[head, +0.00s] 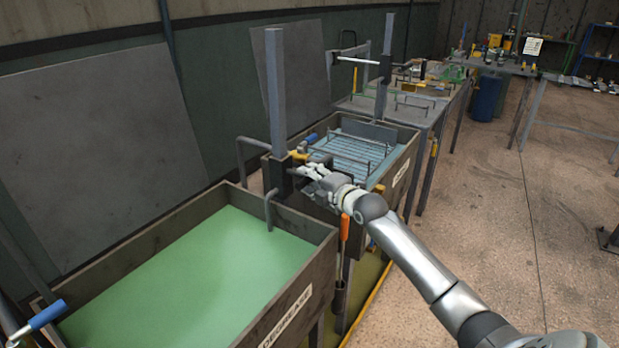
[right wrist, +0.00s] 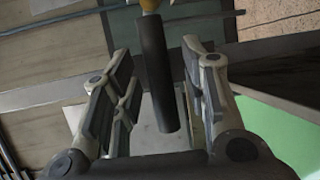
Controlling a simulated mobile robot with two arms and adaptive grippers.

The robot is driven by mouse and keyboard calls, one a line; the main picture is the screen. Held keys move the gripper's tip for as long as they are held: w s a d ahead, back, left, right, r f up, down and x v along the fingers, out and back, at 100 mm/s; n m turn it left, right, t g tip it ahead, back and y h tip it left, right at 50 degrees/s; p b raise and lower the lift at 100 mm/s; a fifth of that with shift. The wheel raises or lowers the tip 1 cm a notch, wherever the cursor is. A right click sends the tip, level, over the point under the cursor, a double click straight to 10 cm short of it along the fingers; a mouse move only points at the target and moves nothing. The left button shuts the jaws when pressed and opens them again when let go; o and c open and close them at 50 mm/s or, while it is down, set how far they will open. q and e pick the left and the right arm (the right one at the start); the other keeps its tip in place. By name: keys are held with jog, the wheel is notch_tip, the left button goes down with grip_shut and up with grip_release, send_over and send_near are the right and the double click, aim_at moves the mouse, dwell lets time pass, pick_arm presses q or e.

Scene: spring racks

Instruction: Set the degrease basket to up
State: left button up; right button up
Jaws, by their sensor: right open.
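The degrease tank (head: 250,328) stands in the front left of the head view, labelled and filled with opaque green liquid (head: 190,285). No basket shows above that liquid. A grey post (head: 277,85) rises at its far right corner, with a dark block (head: 280,178) low on it and a bent grey hook (head: 270,208) reaching over the liquid. My right gripper (head: 312,174) is at the block's right side. In the right wrist view, its open fingers (right wrist: 163,85) stand on either side of a dark cylindrical grip (right wrist: 155,75) with a yellow end. My left gripper is out of view.
A second tank (head: 398,170) with a wire basket (head: 350,150) in blue liquid stands just beyond. An orange-handled lever (head: 345,228) hangs between the tanks. A blue handle (head: 48,314) is at lower left. The floor (head: 480,250) to the right is open.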

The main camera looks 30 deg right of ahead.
jog(key=shift+w+f, duration=0.1)
jog(key=shift+w, duration=0.4)
grip_shut()
